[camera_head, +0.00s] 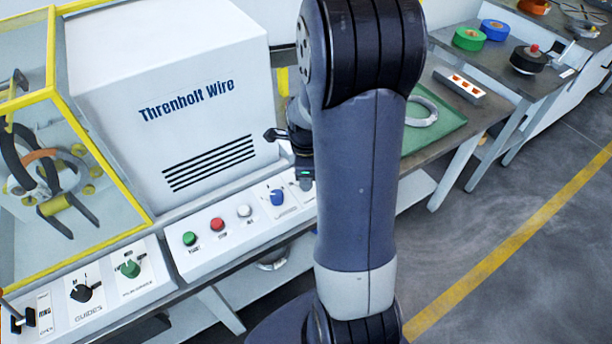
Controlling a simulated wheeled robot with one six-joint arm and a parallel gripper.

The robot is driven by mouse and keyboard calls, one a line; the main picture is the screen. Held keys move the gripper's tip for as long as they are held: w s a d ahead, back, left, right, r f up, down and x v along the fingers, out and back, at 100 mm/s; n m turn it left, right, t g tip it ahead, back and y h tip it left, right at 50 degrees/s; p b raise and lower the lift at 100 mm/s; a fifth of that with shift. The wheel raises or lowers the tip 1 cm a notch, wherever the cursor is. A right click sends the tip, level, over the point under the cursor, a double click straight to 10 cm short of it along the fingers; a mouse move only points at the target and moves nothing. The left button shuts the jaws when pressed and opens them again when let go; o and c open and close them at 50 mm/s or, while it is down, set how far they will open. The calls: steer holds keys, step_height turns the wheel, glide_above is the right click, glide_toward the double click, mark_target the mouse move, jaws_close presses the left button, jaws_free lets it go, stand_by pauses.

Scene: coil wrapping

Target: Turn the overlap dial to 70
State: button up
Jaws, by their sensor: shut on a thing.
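My gripper (304,181) points down at the right end of the white control panel (228,257), partly hidden by my arm. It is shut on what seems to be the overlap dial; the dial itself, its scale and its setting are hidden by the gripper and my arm. A blue knob (277,197) stands on the panel just left of the gripper, with small markings too small to read.
Green (190,238), red (217,224) and white (244,211) buttons sit left of the blue knob. A black guides knob (82,293) and a green knob (130,268) are farther left. The Threnholt Wire housing (172,90) rises behind. A green tray (449,124) lies right.

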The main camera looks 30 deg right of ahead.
stand_by(0.3)
steer(key=shift+w, duration=0.1)
steer(key=o, duration=1)
steer(key=shift+r, duration=0.1)
step_height(320, 180, up, 11)
steer(key=shift+f, duration=0.15)
step_height(320, 180, down, 11)
steer(key=shift+r, duration=0.1)
stand_by(0.4)
stand_by(0.4)
